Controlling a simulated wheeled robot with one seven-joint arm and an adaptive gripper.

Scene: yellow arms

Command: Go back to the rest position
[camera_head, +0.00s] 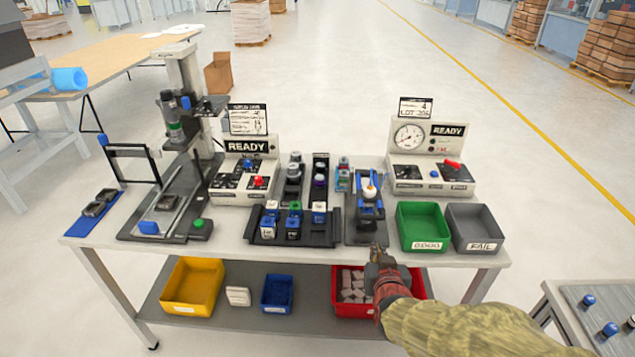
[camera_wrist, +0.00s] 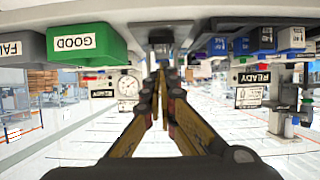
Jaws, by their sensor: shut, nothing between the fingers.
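My gripper (camera_head: 376,256) is at the front edge of the white workbench (camera_head: 330,258), at the right of its middle, in the head view. It is just below a dark fixture (camera_head: 366,234) that holds a blue and white part (camera_head: 369,190). In the wrist view my gripper (camera_wrist: 161,68) shows its two fingers converging to closed tips, with nothing between them. The wrist view is upside down, and the bench top hangs along its upper edge.
A green GOOD bin (camera_head: 423,246) and a grey FAIL bin (camera_head: 482,247) stand right of my gripper. A red bin (camera_head: 350,310) sits on the lower shelf, partly behind my arm. A black rack (camera_head: 280,239) holds several small parts. A side table (camera_head: 570,310) stands at lower right.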

